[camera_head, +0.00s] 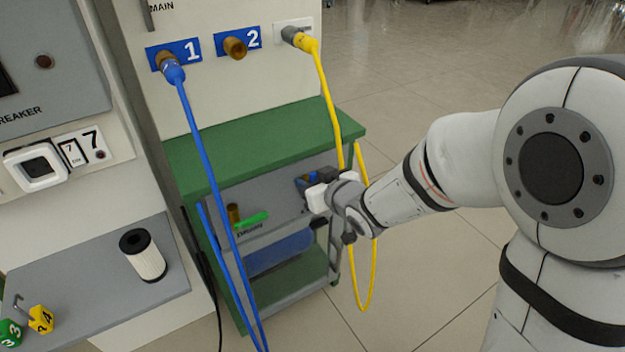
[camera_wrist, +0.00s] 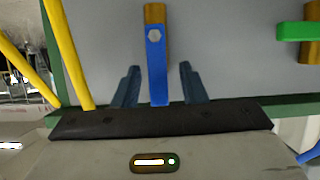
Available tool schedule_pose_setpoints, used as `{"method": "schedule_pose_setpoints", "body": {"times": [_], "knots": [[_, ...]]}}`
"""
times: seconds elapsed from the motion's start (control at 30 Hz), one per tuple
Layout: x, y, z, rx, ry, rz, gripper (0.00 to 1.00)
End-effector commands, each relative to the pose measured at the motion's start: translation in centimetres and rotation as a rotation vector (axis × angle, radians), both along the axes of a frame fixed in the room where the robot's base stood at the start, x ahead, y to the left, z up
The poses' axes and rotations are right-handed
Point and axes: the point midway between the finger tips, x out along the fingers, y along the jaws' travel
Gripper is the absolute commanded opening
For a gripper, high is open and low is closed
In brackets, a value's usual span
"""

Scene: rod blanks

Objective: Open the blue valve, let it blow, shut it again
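The blue valve has a flat blue lever (camera_wrist: 157,70) on a brass body (camera_wrist: 155,14). In the wrist view the lever points straight toward me, in line with the brass. My gripper (camera_wrist: 159,68) is open, with one dark finger on each side of the lever and a gap on both sides. In the head view my gripper (camera_head: 312,190) is at the right of the grey panel under the green bench top, and it mostly hides the blue valve (camera_head: 302,183).
A green valve lever (camera_head: 252,218), marked DRAIN, sits left on the same panel; it also shows in the wrist view (camera_wrist: 296,31). A blue tank (camera_head: 280,252) is below. A yellow hose (camera_head: 328,95) hangs close to my gripper. A blue hose (camera_head: 205,170) hangs left.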

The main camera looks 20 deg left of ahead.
Motion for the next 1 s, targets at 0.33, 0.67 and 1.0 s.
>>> {"method": "schedule_pose_setpoints", "body": {"times": [0.33,0.67,1.0], "knots": [[-0.9,-1.2,0.9,0.001,-0.001,-0.002,0.38],[-4.1,-4.8,2.9,0.0,-0.001,-0.002,0.38],[-4.7,-5.5,3.0,0.001,-0.001,0.0,0.38]]}}
